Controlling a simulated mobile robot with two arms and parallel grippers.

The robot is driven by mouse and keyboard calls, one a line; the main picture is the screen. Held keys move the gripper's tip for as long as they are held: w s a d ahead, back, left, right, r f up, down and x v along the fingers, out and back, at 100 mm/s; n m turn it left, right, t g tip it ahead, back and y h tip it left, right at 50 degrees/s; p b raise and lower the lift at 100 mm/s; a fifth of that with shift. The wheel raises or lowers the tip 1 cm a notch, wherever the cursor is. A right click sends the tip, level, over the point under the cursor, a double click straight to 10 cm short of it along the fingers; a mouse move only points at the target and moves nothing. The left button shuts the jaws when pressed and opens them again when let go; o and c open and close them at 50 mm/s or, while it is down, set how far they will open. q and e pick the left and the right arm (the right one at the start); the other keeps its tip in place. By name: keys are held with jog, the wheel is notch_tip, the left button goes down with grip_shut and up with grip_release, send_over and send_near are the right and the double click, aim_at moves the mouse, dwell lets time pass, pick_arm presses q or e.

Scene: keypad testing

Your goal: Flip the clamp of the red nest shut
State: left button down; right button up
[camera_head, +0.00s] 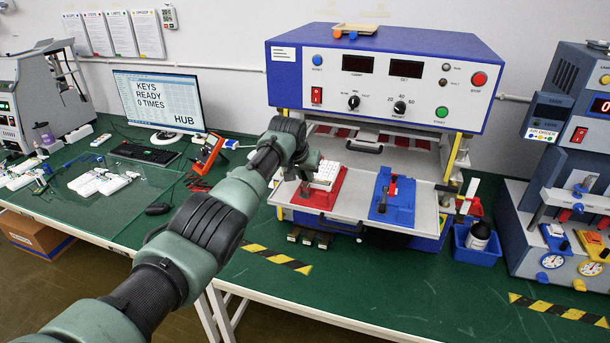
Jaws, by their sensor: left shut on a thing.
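The red nest (331,191) sits at the left of the pulled-out tray (352,211) of the blue and white machine. A white keypad (327,174) lies in it. My left gripper (304,182) is over the nest's left side, beside the keypad. It is shut on the nest's clamp, which my gripper and wrist mostly hide, so its exact angle is hard to tell. My right gripper is not in view.
A blue nest (400,204) with its own clamp stands to the right on the same tray. A blue bin (477,247) with a dark bottle is right of the machine. A monitor (158,98) stands at the left.

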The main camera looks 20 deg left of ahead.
pick_arm(q)
jog(key=c, duration=1.4)
grip_release()
jog(key=shift+o, duration=0.2)
jog(key=b+v, duration=0.2)
jog(key=v, duration=0.5)
jog(key=shift+r, duration=0.35)
jog(key=shift+s+f, duration=0.1)
jog(key=shift+s, duration=0.1)
